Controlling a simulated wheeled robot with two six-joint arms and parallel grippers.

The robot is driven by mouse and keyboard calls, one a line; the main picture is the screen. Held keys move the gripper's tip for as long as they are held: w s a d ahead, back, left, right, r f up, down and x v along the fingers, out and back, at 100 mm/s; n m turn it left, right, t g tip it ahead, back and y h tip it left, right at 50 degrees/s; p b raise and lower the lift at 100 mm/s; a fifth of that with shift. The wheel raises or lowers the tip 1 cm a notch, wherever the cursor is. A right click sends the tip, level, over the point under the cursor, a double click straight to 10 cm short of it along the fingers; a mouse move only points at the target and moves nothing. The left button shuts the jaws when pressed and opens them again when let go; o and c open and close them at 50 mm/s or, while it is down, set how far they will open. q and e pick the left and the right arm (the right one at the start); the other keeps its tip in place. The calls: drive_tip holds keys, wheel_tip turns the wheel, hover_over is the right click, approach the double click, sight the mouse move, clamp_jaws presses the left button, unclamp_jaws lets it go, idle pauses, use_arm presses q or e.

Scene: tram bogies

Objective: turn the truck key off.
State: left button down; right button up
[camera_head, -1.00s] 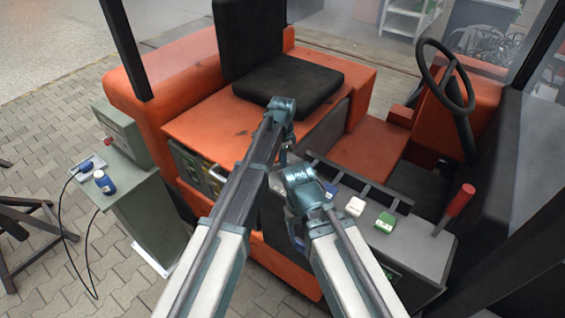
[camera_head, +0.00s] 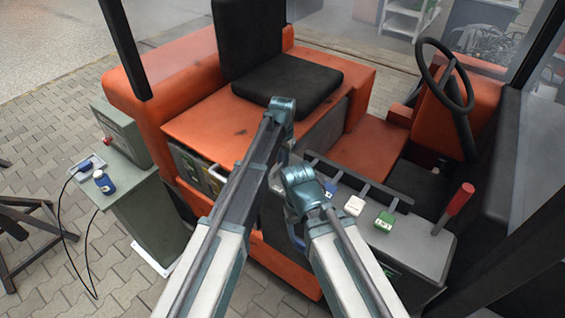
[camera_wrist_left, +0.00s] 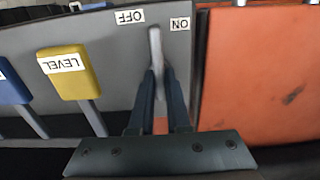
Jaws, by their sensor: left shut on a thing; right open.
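In the left wrist view, a grey metal key (camera_wrist_left: 155,45) stands on a grey panel (camera_wrist_left: 110,48) between an OFF label (camera_wrist_left: 129,16) and an ON label (camera_wrist_left: 180,23), both upside down. The key points roughly between the two labels. My left gripper (camera_wrist_left: 161,80) is shut on the key, a finger on each side. In the head view, the key is hidden behind my arms. My left gripper (camera_head: 280,160) is there mostly covered by its own arm, at the truck's side console. My right gripper (camera_head: 297,238) is lower, by the console's front, its fingers barely visible.
A yellow LEVEL lever (camera_wrist_left: 66,72) and a blue lever (camera_wrist_left: 12,84) stand left of the key in the wrist view. The head view shows a white lever (camera_head: 354,206), a green lever (camera_head: 384,221), a red-handled lever (camera_head: 457,200), and a black seat (camera_head: 290,82).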

idle(0.5)
use_arm(q)
drive_tip(key=c, duration=0.9)
unclamp_jaws()
drive_tip(key=shift+r, duration=0.1)
wheel_tip(320, 180, up, 14)
drive_tip(key=p, duration=1.3)
drive_tip(key=shift+f+p, duration=0.2)
drive_tip(key=shift+p, duration=0.2)
drive_tip(key=s+a+f+n+b, duration=0.1)
drive_tip(key=s+f+b, duration=0.3)
drive_tip(key=s, duration=0.4)
drive_tip(key=s+a+f+n+b, duration=0.1)
drive_tip(key=s+a+f+b, duration=0.2)
drive_tip(key=s, duration=0.6)
drive_tip(key=s+a+f+n+y+b, duration=0.1)
drive_tip(key=s+a+f+b, duration=0.1)
drive_tip(key=s+f+b, duration=0.3)
drive_tip(key=shift+s+a+f+b, duration=0.1)
drive_tip(key=shift+s+f+b, duration=0.05)
drive_tip(key=shift+s, duration=0.55)
drive_tip(key=shift+s+a+f+b, duration=0.1)
drive_tip(key=shift+s+b, duration=0.05)
drive_tip(key=shift+s, duration=0.55)
drive_tip(key=shift+s+a+f+b, duration=0.1)
drive_tip(key=shift+s+f+b, duration=0.05)
drive_tip(key=shift+s, duration=0.55)
